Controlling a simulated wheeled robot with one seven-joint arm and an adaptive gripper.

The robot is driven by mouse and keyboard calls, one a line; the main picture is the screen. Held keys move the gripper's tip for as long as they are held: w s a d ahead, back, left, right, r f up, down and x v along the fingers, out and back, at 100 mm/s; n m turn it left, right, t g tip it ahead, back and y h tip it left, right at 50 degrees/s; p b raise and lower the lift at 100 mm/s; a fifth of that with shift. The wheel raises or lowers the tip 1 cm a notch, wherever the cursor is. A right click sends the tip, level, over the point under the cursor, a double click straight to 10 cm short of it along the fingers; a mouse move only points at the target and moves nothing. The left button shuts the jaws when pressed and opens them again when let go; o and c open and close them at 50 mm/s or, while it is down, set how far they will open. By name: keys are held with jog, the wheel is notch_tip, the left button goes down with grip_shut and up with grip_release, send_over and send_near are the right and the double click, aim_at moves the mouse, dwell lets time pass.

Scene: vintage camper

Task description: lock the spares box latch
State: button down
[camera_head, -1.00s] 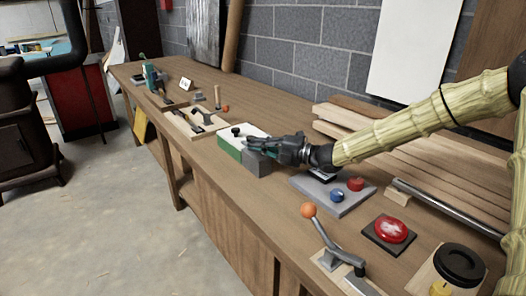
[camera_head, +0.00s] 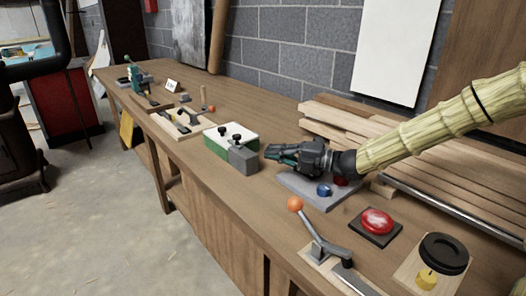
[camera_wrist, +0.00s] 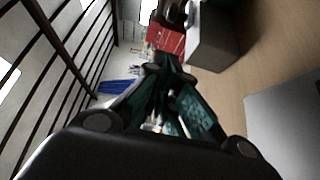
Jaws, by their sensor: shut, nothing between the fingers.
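The spares box, a green box with a white top (camera_head: 219,141), stands on the bench in the head view. Two black knobs sit on it, one on the white top (camera_head: 222,131) and one by the grey block (camera_head: 243,158) at its right end. I cannot tell the latch's state from these parts. My gripper (camera_head: 268,151) is shut and empty, just right of the grey block and apart from it in the picture. In the wrist view its teal fingers (camera_wrist: 168,68) are together, with a grey block (camera_wrist: 213,42) beyond them to the right.
A grey panel with a blue button (camera_head: 323,190) lies under my gripper. An orange-knobbed lever (camera_head: 295,204) and a red button (camera_head: 377,221) are nearer. Planks (camera_head: 370,135) lie behind. A wooden tray (camera_head: 176,125) stands farther left.

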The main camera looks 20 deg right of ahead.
jog(key=shift+v, duration=1.25)
jog(key=shift+w, duration=0.1)
